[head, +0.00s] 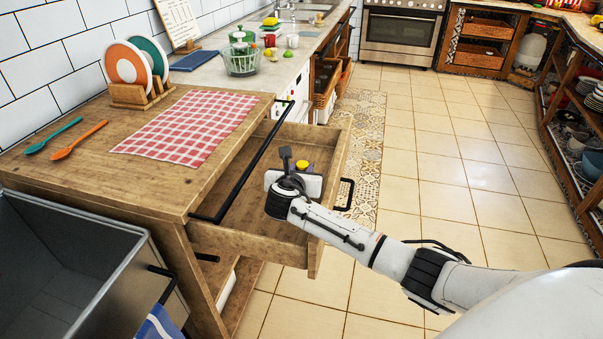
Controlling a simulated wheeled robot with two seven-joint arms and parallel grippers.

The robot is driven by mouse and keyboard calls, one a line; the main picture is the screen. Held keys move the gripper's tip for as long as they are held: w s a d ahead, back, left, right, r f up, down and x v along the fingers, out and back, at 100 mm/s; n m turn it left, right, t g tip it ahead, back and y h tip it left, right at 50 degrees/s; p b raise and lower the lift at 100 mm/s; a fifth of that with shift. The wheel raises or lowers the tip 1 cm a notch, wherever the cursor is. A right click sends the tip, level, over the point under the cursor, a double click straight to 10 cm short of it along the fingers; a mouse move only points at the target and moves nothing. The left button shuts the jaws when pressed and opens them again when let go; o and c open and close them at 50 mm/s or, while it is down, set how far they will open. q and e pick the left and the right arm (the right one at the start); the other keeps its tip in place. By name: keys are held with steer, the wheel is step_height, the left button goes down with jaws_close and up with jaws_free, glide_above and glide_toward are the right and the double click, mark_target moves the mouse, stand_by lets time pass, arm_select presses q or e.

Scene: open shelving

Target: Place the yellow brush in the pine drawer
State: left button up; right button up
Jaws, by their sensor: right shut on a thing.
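The pine drawer (258,212) is pulled open from the wooden counter unit, and its bare floor shows. My right gripper (294,167) is over the drawer, near its front panel. It is shut on the yellow brush (302,164), of which only a small yellow part shows beyond the gripper. The rest of the brush is hidden by my gripper and wrist. I cannot tell whether the brush touches the drawer floor. My left gripper is not in view.
A black rail (250,160) runs along the counter edge beside the drawer. A red checked cloth (190,127), a plate rack (140,92) and two spoons lie or stand on the counter. A grey open bin (100,270) is at lower left. The tiled floor at right is clear.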

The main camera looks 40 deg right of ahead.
steer(key=shift+f, duration=0.5)
steer(key=o, duration=1.1)
steer(key=shift+c, duration=0.2)
